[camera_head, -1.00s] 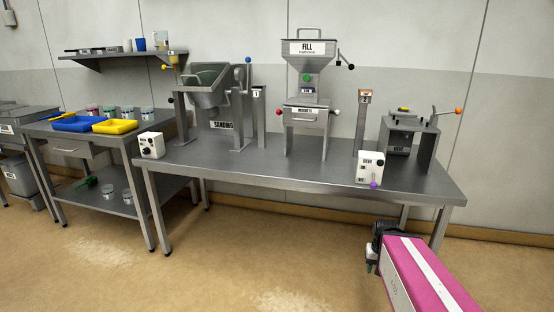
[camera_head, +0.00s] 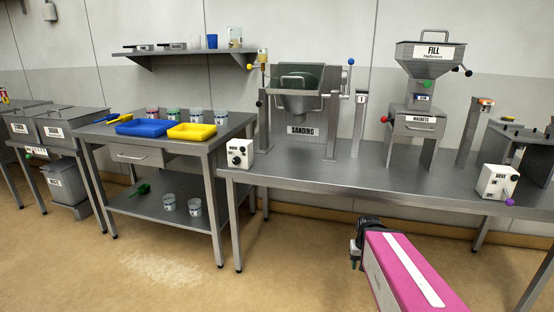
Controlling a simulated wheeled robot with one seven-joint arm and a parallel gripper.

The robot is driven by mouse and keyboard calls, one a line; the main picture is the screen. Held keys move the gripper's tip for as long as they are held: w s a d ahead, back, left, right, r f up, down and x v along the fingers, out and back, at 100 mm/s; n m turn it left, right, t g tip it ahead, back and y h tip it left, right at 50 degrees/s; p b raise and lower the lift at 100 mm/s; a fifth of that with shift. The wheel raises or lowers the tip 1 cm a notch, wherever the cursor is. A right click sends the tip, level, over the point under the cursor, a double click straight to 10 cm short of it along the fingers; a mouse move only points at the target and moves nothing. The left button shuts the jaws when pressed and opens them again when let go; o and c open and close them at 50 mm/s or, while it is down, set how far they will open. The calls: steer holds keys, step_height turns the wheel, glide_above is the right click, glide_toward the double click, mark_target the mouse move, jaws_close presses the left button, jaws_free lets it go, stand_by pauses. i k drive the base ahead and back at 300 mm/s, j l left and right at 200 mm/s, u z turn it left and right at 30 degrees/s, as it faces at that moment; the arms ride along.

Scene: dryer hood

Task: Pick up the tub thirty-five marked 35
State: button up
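Several small tubs with coloured bands, one of them a green-banded tub (camera_head: 173,114), stand in a row at the back of the left table (camera_head: 115,137). Two more pale tubs, a left one (camera_head: 169,202) and a right one (camera_head: 195,207), stand on that table's lower shelf (camera_head: 150,208). Their markings are too small to read, so I cannot tell which is marked 35. My gripper (camera_head: 356,250) is low at the end of my pink arm, over the floor in front of the long bench, well right of the tubs. Its fingers are too small and dark to judge.
A blue tray (camera_head: 147,128) and a yellow tray (camera_head: 192,132) lie in front of the upper tubs. A green scoop (camera_head: 138,191) lies on the lower shelf. The long bench (camera_head: 350,178) carries the sanding and fill machines. The floor (camera_head: 150,270) ahead of the left table is clear.

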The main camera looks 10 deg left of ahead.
mark_target(195, 205)
steer(key=i+j, duration=0.1)
steer(key=j, duration=0.75)
steer(key=i+j+u, duration=0.1)
steer(key=j, duration=0.35)
steer(key=i+j, duration=0.15)
steer(key=j, duration=0.3)
steer(key=i+j, duration=0.1)
steer(key=j, duration=0.3)
steer(key=i+j+u, duration=0.1)
steer(key=j, duration=0.35)
steer(key=i+j, duration=0.1)
steer(key=j, duration=1.15)
steer(key=i+j, duration=0.15)
steer(key=j, duration=0.45)
steer(key=i+j+u, duration=0.1)
steer(key=j, duration=0.5)
